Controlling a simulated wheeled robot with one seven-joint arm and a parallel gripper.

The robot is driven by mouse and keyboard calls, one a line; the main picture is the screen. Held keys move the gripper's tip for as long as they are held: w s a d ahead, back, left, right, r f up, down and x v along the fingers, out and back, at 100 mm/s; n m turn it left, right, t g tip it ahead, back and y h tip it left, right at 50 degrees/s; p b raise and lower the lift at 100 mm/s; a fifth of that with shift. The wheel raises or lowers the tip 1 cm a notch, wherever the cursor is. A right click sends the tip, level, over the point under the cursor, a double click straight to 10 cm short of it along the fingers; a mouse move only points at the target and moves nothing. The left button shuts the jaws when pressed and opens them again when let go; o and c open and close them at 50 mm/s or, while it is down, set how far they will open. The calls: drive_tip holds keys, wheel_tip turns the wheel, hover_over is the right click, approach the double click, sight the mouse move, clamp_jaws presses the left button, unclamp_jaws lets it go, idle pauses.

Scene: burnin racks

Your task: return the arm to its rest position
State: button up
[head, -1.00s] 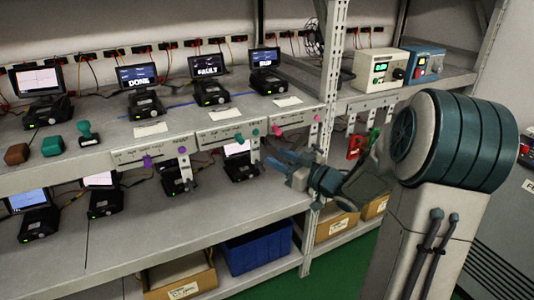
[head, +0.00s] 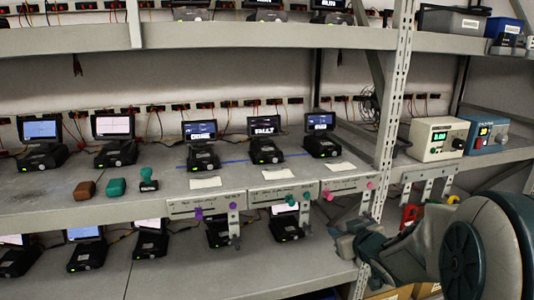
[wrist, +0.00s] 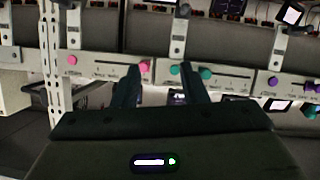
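My arm is folded at the lower right of the head view, in front of the rack. My gripper (head: 350,238) is at its left end, before the lower shelf, partly dark and small there. In the wrist view my gripper (wrist: 160,88) shows two dark fingers standing apart with nothing seen between them. Beyond the fingertips is the shelf-edge strip with pink (wrist: 145,66) and teal (wrist: 206,73) knobs, apart from the fingers as far as I can tell.
The rack's middle shelf (head: 60,205) holds several small monitor units, a brown block (head: 85,189), a teal block (head: 116,187) and a teal stamp (head: 148,178). A perforated upright (head: 391,120) stands near my arm. A cream instrument (head: 437,138) and a blue one (head: 485,134) sit right of it.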

drive_tip(key=s+a+m+g, duration=0.1)
drive_tip(key=s+a+g, duration=0.1)
drive_tip(key=s, duration=0.6)
drive_tip(key=s+a+f+m+g+h, duration=0.1)
drive_tip(key=s+a+m+g, duration=0.1)
drive_tip(key=s+g, duration=0.3)
drive_tip(key=s+a+f+m+g+h, duration=0.1)
drive_tip(key=s+a+g, duration=0.1)
drive_tip(key=s, duration=1.1)
drive_tip(key=shift+g+p, duration=0.35)
drive_tip(key=shift+g, duration=0.55)
